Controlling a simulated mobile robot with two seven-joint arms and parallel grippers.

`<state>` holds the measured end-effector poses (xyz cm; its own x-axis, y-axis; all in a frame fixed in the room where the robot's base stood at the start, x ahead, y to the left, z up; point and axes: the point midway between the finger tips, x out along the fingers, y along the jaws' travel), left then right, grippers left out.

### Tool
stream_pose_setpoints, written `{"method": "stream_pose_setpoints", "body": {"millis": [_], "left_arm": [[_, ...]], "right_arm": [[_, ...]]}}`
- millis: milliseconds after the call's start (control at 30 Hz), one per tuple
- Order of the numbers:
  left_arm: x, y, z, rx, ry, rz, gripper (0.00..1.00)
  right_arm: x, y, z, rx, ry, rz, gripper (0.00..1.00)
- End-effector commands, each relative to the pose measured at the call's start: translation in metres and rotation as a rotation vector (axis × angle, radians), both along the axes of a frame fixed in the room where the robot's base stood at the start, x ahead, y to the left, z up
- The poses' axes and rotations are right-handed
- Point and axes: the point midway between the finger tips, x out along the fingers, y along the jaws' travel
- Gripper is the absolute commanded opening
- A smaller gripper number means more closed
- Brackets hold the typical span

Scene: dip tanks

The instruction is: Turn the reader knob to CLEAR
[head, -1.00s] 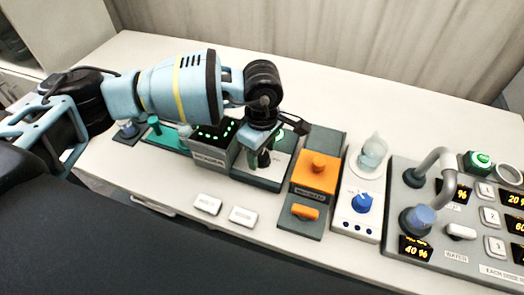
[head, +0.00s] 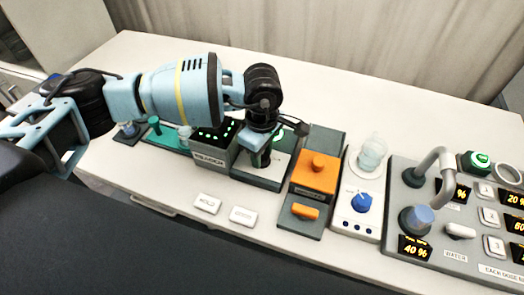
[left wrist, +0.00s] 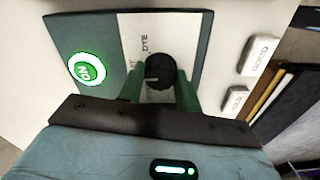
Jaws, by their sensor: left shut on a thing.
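The reader knob (left wrist: 160,71) is a round black knob with a short white pointer line. It sits on the pale half of the reader panel (left wrist: 190,30), beside partly covered lettering that ends in "DYE". In the left wrist view, the green fingers of my left gripper (left wrist: 159,82) stand on both sides of the knob and are shut on it. The pointer line points to the left in that view. In the head view my left gripper (head: 258,157) is over the reader (head: 262,181) and hides the knob. I cannot read CLEAR. My right gripper is not in view.
A lit green ON button (left wrist: 87,70) is on the reader. Two white labelled buttons (head: 208,203) (head: 243,216) lie in front. An orange block unit (head: 316,175), a blue-knob unit with a glass beaker (head: 372,151) and the water panel (head: 459,231) stand to the right.

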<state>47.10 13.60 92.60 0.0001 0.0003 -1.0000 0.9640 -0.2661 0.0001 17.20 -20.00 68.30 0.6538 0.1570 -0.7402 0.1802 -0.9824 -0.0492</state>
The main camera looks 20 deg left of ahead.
Motion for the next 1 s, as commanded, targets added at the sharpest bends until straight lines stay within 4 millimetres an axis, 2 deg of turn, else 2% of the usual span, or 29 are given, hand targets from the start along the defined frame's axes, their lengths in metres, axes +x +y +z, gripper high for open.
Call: {"method": "stream_pose_setpoints", "body": {"millis": [267, 700, 1000], "left_arm": [[0.000, 0.000, 0.003, -0.001, -0.003, 0.151, 0.11], [0.000, 0.000, 0.005, -0.003, -0.006, 0.559, 0.11], [0.000, -0.001, 0.002, -0.002, -0.002, 0.811, 0.11]], "right_arm": [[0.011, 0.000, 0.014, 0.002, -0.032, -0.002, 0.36], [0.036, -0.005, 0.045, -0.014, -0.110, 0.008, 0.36], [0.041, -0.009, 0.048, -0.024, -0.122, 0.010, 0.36]]}}
